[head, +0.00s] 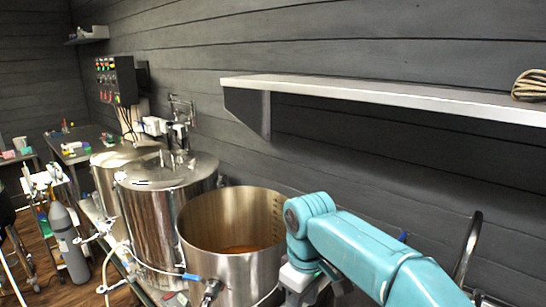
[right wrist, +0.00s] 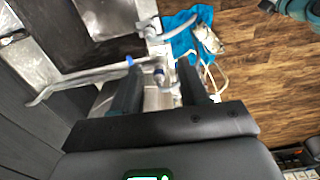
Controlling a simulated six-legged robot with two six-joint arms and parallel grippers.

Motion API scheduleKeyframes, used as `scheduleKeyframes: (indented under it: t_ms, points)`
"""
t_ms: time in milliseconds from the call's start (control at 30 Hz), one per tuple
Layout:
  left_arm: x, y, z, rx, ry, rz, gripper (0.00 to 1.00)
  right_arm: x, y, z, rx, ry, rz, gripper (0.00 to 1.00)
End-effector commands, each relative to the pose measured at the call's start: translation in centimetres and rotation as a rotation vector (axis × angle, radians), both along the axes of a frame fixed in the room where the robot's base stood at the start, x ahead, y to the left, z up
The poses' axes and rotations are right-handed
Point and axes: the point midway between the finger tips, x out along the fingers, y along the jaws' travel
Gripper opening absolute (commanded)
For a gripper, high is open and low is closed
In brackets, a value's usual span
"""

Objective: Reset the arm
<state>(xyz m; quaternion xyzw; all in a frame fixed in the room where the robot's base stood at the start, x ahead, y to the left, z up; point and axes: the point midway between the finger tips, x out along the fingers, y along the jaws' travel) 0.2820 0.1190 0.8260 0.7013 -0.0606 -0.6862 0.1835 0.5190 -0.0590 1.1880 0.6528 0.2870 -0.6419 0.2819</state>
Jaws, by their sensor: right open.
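My right arm comes in from the right in the head view, teal, with its elbow bent beside the open kettle. My right gripper (head: 301,284) hangs low there, at the kettle's right side, and its fingertips are hard to make out. In the right wrist view the two dark fingers of my right gripper (right wrist: 158,84) stand apart with nothing held between them. A metal valve fitting with a blue part (right wrist: 159,74) shows beyond the gap. My left gripper is not in either view.
An open steel kettle (head: 205,240) with brown liquid stands left of the arm, beside a lidded kettle (head: 146,215). A wall shelf (head: 390,93) juts out above the arm. A grey gas cylinder (head: 68,245) stands at left. A blue cloth (right wrist: 183,42) lies on the wooden floor.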

Motion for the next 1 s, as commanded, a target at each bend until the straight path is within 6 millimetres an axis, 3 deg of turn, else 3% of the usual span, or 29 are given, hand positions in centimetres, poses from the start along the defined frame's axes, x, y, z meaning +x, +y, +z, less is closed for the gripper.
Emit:
scheduleKeyframes:
  t_ms: [33, 267, 467, 567, 700, 833, 1000]
  points:
    - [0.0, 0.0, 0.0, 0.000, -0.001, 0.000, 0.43, 0.3, -0.2, -2.1, 0.006, 0.017, -0.014, 0.44]
    - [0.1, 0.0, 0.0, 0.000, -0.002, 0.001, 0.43, 0.7, -0.4, -9.4, 0.071, 0.037, -0.087, 0.44]
    - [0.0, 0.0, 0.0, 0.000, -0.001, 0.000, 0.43, -1.2, -1.1, -17.7, 0.149, 0.070, -0.200, 0.44]
    - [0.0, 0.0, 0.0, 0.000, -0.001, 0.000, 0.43, -3.8, -1.9, -23.3, 0.203, 0.099, -0.309, 0.44]
    - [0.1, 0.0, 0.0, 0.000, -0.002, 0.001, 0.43, -9.9, -3.3, -30.6, 0.284, 0.133, -0.528, 0.44]
    - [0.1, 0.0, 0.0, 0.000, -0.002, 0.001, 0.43, -15.7, -4.4, -34.3, 0.323, 0.148, -0.723, 0.44]
    - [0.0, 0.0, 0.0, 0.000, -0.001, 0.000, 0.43, -22.5, -5.8, -36.2, 0.334, 0.157, -0.941, 0.44]
